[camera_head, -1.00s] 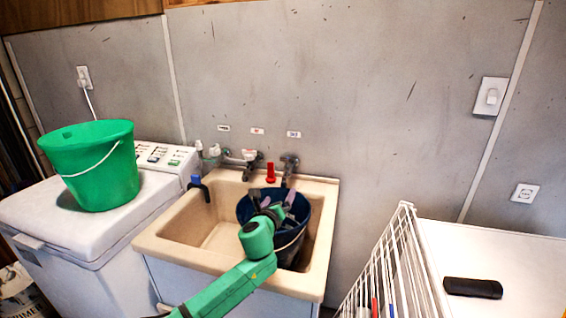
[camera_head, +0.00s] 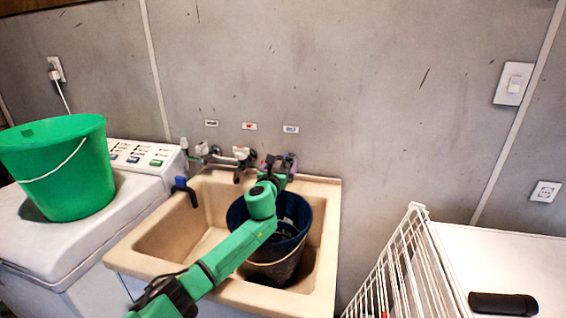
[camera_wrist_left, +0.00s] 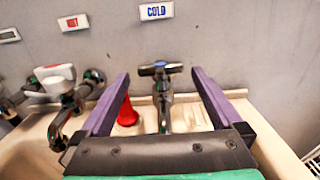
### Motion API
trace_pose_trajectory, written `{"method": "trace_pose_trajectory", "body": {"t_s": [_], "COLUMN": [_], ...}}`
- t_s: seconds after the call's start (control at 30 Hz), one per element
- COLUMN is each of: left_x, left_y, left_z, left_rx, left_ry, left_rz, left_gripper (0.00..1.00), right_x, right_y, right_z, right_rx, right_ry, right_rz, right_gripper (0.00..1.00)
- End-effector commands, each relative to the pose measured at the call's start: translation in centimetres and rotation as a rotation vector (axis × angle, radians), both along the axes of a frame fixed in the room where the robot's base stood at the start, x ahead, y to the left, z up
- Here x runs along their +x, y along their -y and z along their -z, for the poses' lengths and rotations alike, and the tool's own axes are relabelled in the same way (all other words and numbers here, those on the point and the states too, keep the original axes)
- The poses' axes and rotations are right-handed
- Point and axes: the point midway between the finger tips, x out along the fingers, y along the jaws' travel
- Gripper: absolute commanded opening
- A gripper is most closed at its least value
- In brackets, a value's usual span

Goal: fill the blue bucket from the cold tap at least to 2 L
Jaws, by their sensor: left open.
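The dark blue bucket (camera_head: 275,264) stands in the right part of the beige sink, with its pale handle hanging down the front. My left arm passes in front of it and hides part of it. The cold tap (camera_wrist_left: 161,86) is under the blue COLD label (camera_wrist_left: 156,11) in the left wrist view. My left gripper (camera_head: 278,165) is at that tap, above the bucket. In the left wrist view its purple fingers (camera_wrist_left: 162,84) are apart, with the tap seen between them. I cannot tell whether they touch it. My right gripper is not in view.
The sink (camera_head: 165,243) stands beside a white washing machine with a green bucket (camera_head: 66,170) on it. Another tap (camera_wrist_left: 64,88) is left of the cold tap. A red object (camera_wrist_left: 127,112) stands near the sink's back edge. A white wire rack (camera_head: 400,270) is at the right.

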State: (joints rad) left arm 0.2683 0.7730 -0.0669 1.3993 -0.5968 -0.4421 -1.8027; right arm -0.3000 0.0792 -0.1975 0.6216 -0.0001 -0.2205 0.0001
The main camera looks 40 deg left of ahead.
Motion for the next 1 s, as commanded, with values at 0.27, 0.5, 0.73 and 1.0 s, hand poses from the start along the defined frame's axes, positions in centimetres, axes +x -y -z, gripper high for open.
{"method": "trace_pose_trajectory", "body": {"t_s": [0.27,0.5,0.73,1.0], "left_x": [2.0,2.0,2.0,2.5], "left_y": [-1.1,-1.0,-1.0,-0.5], "left_z": [0.1,0.1,0.1,0.0], "left_rx": [-0.003,-0.002,-0.002,-0.006], "left_ry": [-0.001,-0.001,-0.001,-0.001], "left_rz": [0.000,0.001,-0.005,-0.250], "left_gripper": [1.00,0.77,0.27,0.27], "right_x": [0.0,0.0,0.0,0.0], "right_y": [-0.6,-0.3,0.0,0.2], "right_z": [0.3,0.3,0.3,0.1], "right_rx": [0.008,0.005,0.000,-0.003], "right_ry": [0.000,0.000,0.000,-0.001], "right_rz": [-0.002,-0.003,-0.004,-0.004], "right_gripper": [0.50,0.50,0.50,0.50]}}
